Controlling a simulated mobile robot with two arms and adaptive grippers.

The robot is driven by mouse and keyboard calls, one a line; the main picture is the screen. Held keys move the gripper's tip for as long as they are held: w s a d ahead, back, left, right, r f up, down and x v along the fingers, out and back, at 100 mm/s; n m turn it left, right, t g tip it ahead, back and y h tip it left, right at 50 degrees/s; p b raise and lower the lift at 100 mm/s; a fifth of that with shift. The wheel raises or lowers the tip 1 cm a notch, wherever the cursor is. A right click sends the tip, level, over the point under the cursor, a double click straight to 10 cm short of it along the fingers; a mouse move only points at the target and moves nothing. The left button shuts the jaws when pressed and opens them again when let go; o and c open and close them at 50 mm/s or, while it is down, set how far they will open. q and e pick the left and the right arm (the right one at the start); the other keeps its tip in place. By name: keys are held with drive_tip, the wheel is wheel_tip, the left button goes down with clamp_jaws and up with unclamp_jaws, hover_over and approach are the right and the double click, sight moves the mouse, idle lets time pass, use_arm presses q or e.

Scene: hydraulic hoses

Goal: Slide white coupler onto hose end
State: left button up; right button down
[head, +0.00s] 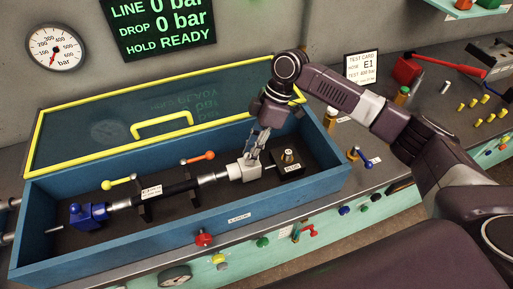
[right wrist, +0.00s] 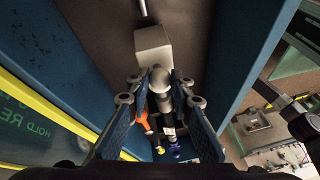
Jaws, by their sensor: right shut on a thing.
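The white coupler (head: 244,170) is a blocky piece low inside the blue test box. My right gripper (head: 260,145) reaches down to it from above and is shut on it. In the right wrist view the coupler (right wrist: 152,46) lies just beyond the fingers (right wrist: 163,110), with its round neck between them. The black hose (head: 180,188) lies left of it, and its silver hose end (head: 211,177) points at the coupler. The two look in line and meet or nearly meet; I cannot tell whether the end is inside. My left gripper is not in view.
Two clamps with a yellow handle (head: 118,183) and an orange handle (head: 198,158) hold the hose. A blue block (head: 87,215) is at its left end. A black plug block (head: 288,170) stands right of the coupler. The box's front wall (head: 180,240) and raised glass lid (head: 160,105) bound the space.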

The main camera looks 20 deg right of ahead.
drive_tip(key=a, duration=0.2)
drive_tip(key=shift+a+r, duration=0.1)
drive_tip(key=shift+a, duration=0.2)
drive_tip(key=c, duration=2.1)
unclamp_jaws()
drive_tip(key=o, duration=0.4)
drive_tip(key=shift+a, duration=0.1)
drive_tip(key=shift+d+r, duration=0.15)
drive_tip(key=shift+d, duration=0.1)
drive_tip(key=v, duration=1.1)
drive_tip(key=shift+r, duration=0.25)
